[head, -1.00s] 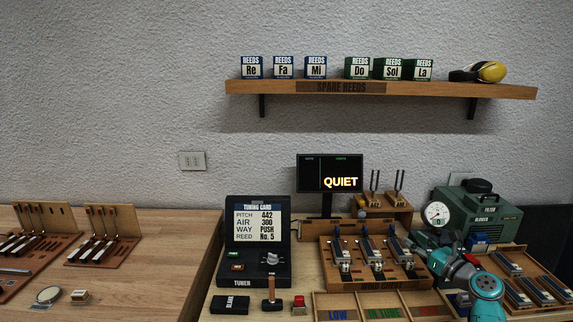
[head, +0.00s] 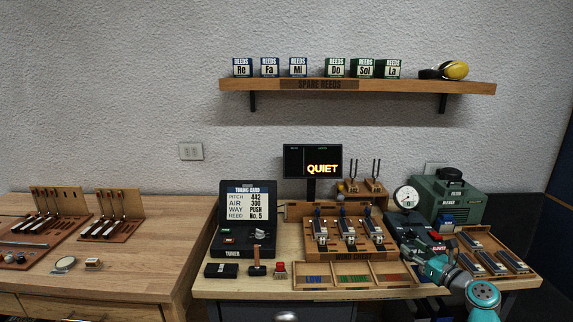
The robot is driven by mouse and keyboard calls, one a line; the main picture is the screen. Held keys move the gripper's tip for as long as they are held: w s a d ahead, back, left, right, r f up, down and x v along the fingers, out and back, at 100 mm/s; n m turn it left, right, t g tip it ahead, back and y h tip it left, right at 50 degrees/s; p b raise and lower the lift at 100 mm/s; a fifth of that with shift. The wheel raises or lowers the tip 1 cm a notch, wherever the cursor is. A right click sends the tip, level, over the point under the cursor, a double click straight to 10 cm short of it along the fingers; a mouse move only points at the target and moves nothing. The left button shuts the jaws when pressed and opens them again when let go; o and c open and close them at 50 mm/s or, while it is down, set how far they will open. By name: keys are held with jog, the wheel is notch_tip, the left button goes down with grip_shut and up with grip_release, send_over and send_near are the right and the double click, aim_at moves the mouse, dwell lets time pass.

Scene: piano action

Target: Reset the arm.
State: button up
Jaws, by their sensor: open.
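My arm reaches in from the lower right of the head view, with teal joints. My gripper (head: 408,242) is a small dark shape at its far end, open, over the bench just right of the wooden reed stand (head: 390,248). Its fingers are hard to make out against the dark parts behind. I see nothing held in it. The tuner (head: 230,243) stands on the left of the bench with a tuning card on it. The dark screen (head: 313,161) reads QUIET.
A green blower (head: 460,203) with a gauge (head: 406,198) stands behind my arm. A tray of reed parts (head: 525,279) lies to the right, and a divided tray (head: 355,285) in front. A wall shelf (head: 420,86) hangs above. The left table (head: 140,262) has free room.

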jog(key=s+a+f+n+g+h, duration=0.15)
jog(key=s+a+f, duration=0.25)
jog(key=s+f, duration=0.45)
jog(key=s+a+f+n+h, duration=0.25)
jog(key=s+a+f, duration=0.3)
jog(key=f, duration=0.65)
jog(key=s+a+f+n+h, duration=0.1)
jog(key=s+a+f+n, duration=0.25)
jog(key=s, duration=0.65)
jog(key=s+a+f+n+h, duration=0.15)
jog(key=s+f+n, duration=0.3)
jog(key=s, duration=0.55)
jog(key=s+a+r+n, duration=0.1)
jog(key=s+n, duration=0.2)
jog(key=s, duration=0.4)
jog(key=s+a+r+n+g+h, duration=0.1)
jog(key=s+n, duration=0.2)
jog(key=s, duration=0.4)
jog(key=s+a+r+n, duration=0.2)
jog(key=s+n, duration=0.1)
jog(key=s, duration=0.4)
jog(key=s+a+r+n, duration=0.1)
jog(key=s+r+n, duration=0.9)
jog(key=s+r, duration=0.4)
jog(key=shift+a+r+t+y, duration=0.15)
jog(key=shift+a+t+y, duration=0.2)
jog(key=shift+a+y, duration=0.1)
jog(key=shift+w, duration=0.1)
